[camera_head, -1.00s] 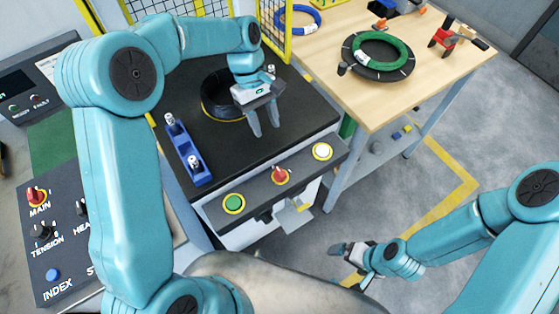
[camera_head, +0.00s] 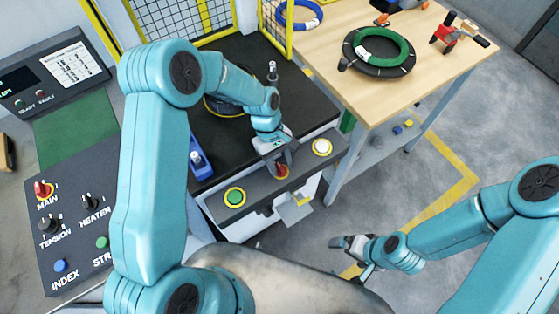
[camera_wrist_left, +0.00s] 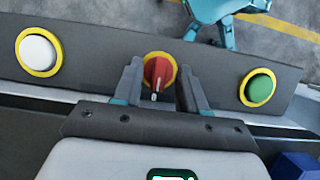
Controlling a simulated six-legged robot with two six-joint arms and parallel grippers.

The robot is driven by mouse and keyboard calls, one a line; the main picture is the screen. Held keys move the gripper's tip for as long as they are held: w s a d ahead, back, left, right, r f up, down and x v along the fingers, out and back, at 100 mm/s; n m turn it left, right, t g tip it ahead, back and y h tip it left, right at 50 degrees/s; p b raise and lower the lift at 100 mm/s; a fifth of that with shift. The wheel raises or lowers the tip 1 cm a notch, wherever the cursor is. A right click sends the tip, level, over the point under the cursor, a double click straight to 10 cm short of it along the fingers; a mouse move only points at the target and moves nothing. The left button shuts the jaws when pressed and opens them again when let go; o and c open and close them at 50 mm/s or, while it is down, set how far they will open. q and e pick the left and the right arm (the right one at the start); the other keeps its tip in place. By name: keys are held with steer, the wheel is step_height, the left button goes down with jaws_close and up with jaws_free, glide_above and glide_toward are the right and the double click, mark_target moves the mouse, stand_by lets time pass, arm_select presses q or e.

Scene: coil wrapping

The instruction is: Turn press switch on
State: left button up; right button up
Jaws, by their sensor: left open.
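The press switch is a red rotary knob on a yellow ring (camera_wrist_left: 157,72), set in the grey front panel of the press between two buttons. In the head view the red knob (camera_head: 282,171) is partly hidden by my left gripper (camera_head: 283,164). In the left wrist view my left gripper (camera_wrist_left: 157,85) is open, with one finger on each side of the knob. I cannot tell whether the fingers touch it. My right gripper (camera_head: 347,243) is low over the floor, away from the press; its fingers are too small to judge.
A green button (camera_head: 234,197) and a white button (camera_head: 321,147) flank the knob. A blue fixture (camera_head: 200,163) stands on the black press top. A wooden table (camera_head: 380,95) with a green coil (camera_head: 383,46) is at the right. A control panel (camera_head: 75,235) is at the left.

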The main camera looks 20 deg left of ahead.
arm_select(q)
steer(key=shift+w, duration=0.15)
steer(key=shift+s, duration=0.2)
jaws_close()
steer(key=shift+w, duration=0.1)
